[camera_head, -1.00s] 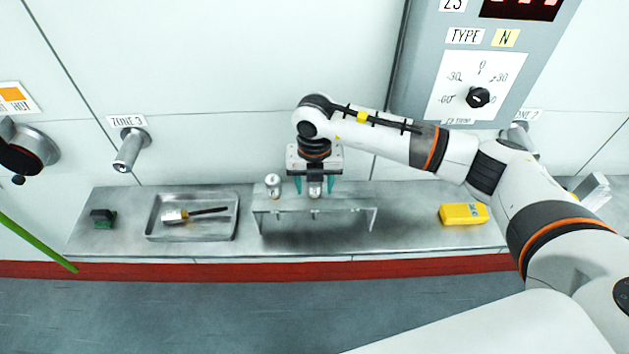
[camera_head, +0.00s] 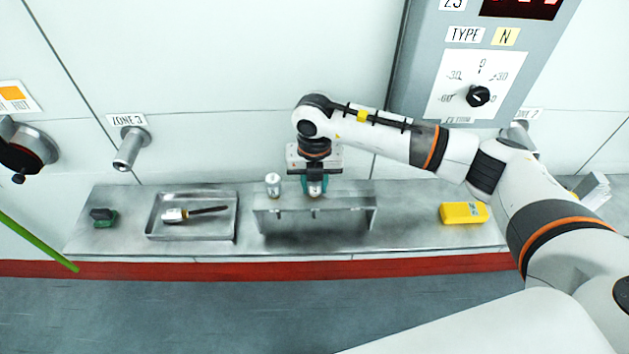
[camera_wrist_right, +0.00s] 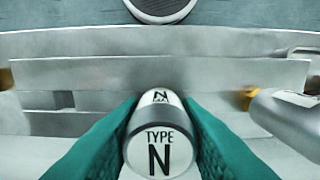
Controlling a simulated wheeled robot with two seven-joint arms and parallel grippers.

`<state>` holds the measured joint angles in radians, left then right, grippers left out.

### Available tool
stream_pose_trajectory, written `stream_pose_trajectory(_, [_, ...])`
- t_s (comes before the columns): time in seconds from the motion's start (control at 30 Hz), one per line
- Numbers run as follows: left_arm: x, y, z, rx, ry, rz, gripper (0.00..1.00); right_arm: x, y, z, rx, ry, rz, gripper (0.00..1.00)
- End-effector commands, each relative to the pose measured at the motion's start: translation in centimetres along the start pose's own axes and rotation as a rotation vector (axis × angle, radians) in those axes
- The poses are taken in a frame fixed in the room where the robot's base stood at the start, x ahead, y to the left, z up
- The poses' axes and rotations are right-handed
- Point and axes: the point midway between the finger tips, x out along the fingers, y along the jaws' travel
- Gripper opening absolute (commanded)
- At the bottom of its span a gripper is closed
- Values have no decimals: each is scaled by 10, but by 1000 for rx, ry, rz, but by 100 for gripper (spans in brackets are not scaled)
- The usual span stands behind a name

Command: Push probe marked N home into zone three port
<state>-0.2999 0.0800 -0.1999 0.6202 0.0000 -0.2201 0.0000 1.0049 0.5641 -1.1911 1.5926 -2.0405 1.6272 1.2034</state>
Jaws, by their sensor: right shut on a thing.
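The probe marked N (camera_wrist_right: 158,148) stands in the small metal rack (camera_head: 345,200); its label "TYPE N" reads clearly in the right wrist view. My right gripper (camera_head: 315,188) points down over the rack, its teal fingers shut on that probe's head. In the right wrist view the fingers (camera_wrist_right: 160,135) press on both sides of it. A second probe (camera_head: 273,184) stands in the rack to the left; it also shows in the right wrist view (camera_wrist_right: 288,118). The zone 3 port (camera_head: 129,152) is a metal tube angled out of the wall below its label. My left gripper is not in view.
A metal tray (camera_head: 236,230) left of the rack holds a tool with a dark shaft (camera_head: 192,214). A green and black block (camera_head: 103,217) sits at the shelf's left end. A yellow box (camera_head: 463,213) lies to the right. A grey control panel (camera_head: 425,80) juts out above.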

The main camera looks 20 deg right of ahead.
Motion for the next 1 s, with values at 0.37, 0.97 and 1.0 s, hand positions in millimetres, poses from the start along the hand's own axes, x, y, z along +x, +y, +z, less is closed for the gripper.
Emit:
stream_pose_trajectory(0.37, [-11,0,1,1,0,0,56,-19,0,0,0,0,0,10])
stream_pose_trajectory(0.97, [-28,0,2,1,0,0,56,-49,0,0,0,2,-1,10])
stream_pose_trajectory(1.0, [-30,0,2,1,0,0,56,-51,0,0,0,2,-1,10])
